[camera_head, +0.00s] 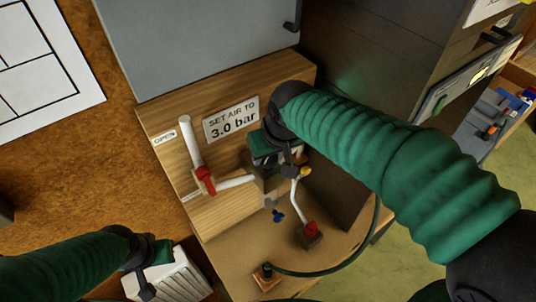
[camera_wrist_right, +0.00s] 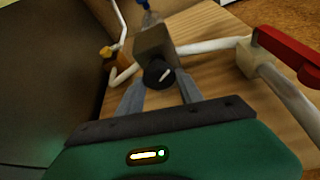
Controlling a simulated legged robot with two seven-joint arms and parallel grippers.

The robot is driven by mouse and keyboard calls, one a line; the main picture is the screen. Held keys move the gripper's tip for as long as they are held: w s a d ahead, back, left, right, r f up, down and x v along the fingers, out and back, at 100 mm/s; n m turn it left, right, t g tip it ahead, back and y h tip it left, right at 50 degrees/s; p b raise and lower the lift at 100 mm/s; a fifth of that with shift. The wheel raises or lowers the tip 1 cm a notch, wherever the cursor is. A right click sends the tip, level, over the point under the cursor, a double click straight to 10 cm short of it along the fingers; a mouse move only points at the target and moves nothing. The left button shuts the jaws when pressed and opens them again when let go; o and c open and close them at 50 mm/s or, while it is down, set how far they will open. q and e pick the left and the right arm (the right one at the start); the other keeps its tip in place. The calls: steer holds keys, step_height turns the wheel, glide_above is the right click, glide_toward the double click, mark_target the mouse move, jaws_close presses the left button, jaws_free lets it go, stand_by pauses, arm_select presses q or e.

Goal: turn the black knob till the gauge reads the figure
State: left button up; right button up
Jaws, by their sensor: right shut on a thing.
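In the right wrist view the black knob (camera_wrist_right: 157,75), with a white pointer mark, sits on the front of a grey-brown block (camera_wrist_right: 154,40) in the white pipe. My right gripper (camera_wrist_right: 159,88) is shut on the knob, one grey finger on each side. In the head view the right gripper (camera_head: 284,168) is at the wooden panel and hides the knob. A sign (camera_head: 232,119) reads "SET AIR TO 3.0 bar". I cannot make out a gauge face in either view. My left gripper (camera_head: 148,270) is at a white ribbed block (camera_head: 178,280); its fingers are unclear.
A red-handled valve (camera_head: 205,180) on the white pipe stands left of my right gripper, by an "OPEN" label (camera_head: 164,138). A red fitting (camera_head: 310,229) and a dark green hose (camera_head: 330,270) are below. A grey cabinet (camera_head: 190,40) hangs above.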

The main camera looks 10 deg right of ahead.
steer(key=shift+f+m+h+b, duration=0.1)
steer(key=shift+m+h+b, duration=0.55)
steer(key=shift+m, duration=0.95)
steer(key=shift+s, duration=0.1)
steer(key=o, duration=1.3)
steer(key=shift+o, duration=0.2)
steer(key=shift+s+a, duration=0.1)
steer(key=shift+r, duration=0.25)
steer(key=b+v, duration=0.2)
steer(key=v, duration=1.4)
steer(key=shift+r, duration=0.2)
